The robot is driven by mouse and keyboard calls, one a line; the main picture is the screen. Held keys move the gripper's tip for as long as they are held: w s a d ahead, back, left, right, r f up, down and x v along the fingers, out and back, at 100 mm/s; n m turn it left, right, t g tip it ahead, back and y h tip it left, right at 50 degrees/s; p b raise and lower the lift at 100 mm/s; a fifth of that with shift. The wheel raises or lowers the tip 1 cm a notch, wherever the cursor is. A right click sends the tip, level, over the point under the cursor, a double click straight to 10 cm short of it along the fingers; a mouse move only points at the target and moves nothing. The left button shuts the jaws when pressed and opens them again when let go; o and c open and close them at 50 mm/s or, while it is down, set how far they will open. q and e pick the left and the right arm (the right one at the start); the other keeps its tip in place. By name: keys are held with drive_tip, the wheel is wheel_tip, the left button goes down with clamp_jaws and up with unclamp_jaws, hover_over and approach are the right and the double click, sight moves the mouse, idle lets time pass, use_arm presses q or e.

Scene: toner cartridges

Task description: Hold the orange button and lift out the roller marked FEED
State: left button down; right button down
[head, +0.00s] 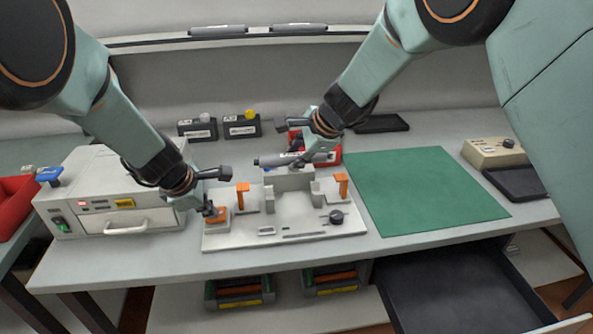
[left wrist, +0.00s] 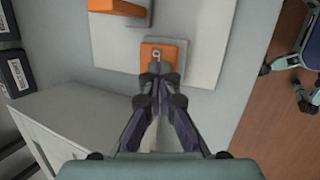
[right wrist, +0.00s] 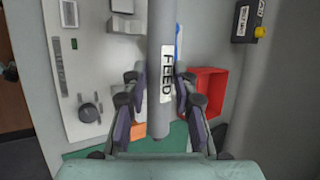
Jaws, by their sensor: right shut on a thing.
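The orange button (left wrist: 170,50) is on a small grey block at the left end of a pale grey base plate (head: 218,241). My left gripper (left wrist: 157,75) has its fingertips together on or just over the button; whether it is pressed down I cannot tell. In the head view this gripper (head: 210,210) points down at the button. My right gripper (right wrist: 158,85) is shut around a grey roller (right wrist: 160,30) with a white FEED label (right wrist: 167,75). In the head view the roller (head: 268,161) lies level, apparently above the plate's grey centre block (head: 288,180).
Orange-topped posts (head: 242,196) (head: 342,186) stand on the plate, with a dark knob (head: 337,217) in front. A green mat (head: 425,190) lies clear to the right. A red bin (right wrist: 208,88) is behind the plate. A white machine (head: 110,200) stands left.

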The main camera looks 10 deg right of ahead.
use_arm(q)
drive_tip(key=shift+f, duration=0.15)
use_arm(e)
drive_tip(key=shift+r, duration=0.45)
